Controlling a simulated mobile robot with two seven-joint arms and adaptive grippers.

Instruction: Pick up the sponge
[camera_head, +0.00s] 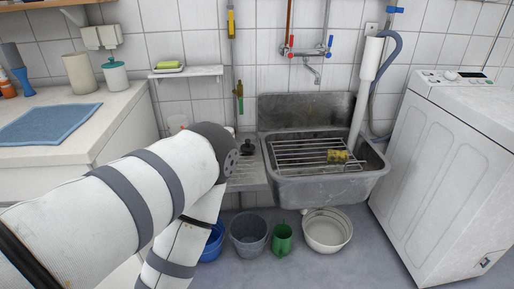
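A yellow block with darker patches (337,156), which looks like a sponge, lies on the wire rack (300,153) over the metal sink (325,188). A yellow and green block (168,65) lies on a small white wall shelf (186,72); I cannot tell whether it is a sponge or soap. My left arm comes in from the left and bends in front of the sink's left side, then runs down out of the frame. Its gripper is not visible. My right arm and gripper are not in view.
A white washing machine (450,160) stands right of the sink. A counter with a blue towel (48,123) is at left. A grey bucket (249,232), a green jug (283,240) and a pale basin (327,231) stand on the floor below. A pipe (365,95) enters the sink.

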